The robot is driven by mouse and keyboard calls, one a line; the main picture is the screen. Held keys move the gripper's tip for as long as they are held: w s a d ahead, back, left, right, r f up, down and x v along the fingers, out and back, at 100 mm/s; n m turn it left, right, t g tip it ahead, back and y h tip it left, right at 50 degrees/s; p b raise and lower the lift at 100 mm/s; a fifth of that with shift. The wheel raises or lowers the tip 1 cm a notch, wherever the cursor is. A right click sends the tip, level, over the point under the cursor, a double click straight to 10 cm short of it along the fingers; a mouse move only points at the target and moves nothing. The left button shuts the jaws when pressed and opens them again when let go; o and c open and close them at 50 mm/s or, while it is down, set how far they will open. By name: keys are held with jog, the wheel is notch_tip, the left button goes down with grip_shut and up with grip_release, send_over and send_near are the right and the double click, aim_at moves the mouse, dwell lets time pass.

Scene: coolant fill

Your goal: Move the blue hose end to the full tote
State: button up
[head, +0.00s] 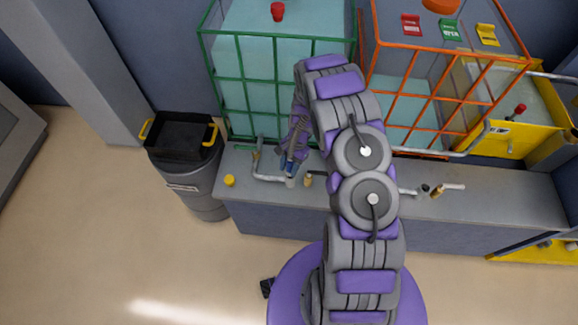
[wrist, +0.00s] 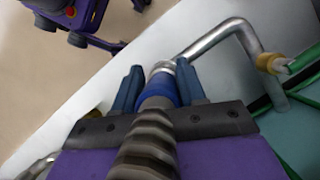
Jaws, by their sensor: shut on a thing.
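My gripper (head: 289,167) is low over the bench in front of the green-caged tote (head: 243,90). In the wrist view its two blue fingers (wrist: 160,88) are shut on the blue hose end (wrist: 158,90), with the ribbed grey hose (wrist: 147,145) running back toward the camera. The blue end lines up with and appears to meet a bent silver pipe (wrist: 215,38); I cannot tell whether they are joined. The green-caged tote holds pale teal liquid almost to its top. The orange-caged tote (head: 405,95) shows a lower level. My arm hides part of the space between them.
A yellow cap (head: 229,180) lies on the grey bench (head: 270,205) at left. Brass fittings (head: 308,180) stand by the pipe, and another pipe (head: 452,187) is at right. A dark bin (head: 203,190) with a black tray stands left of the bench. Floor at left is clear.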

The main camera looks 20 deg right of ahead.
jog(key=shift+f, duration=1.45)
jog(key=o, duration=0.9)
jog(key=shift+r, duration=0.1)
jog(key=shift+p+v, duration=1.1)
jog(key=shift+v, duration=7.5)
jog(key=shift+c, duration=0.3)
